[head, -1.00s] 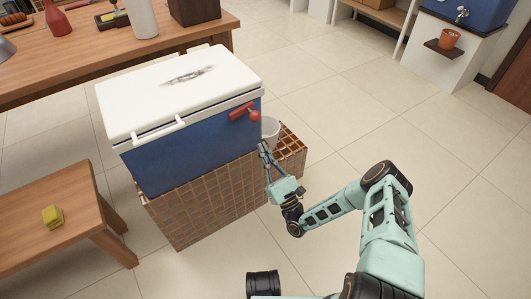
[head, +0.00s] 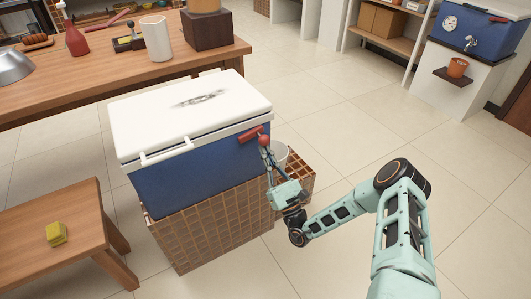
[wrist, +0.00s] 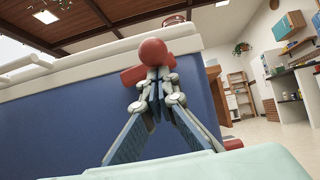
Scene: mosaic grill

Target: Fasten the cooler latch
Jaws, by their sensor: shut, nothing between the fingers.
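The cooler is a blue box (head: 200,172) with a closed white lid (head: 150,112), standing on a tiled base. Its red latch (head: 250,134) is on the front near the right corner, just under the lid, with a round red knob (head: 264,140) at its right end. My gripper (head: 266,151) is shut, its fingertips right below the knob. In the wrist view the knob (wrist: 153,51) sits just above the fingertips of my gripper (wrist: 154,83), and the latch bar shows behind. Whether the fingertips touch the knob I cannot tell. The fingers hide part of the latch.
A low wooden table (head: 40,210) with a yellow sponge (head: 57,233) is at left. A long wooden table (head: 95,75) is behind. The floor at right is clear.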

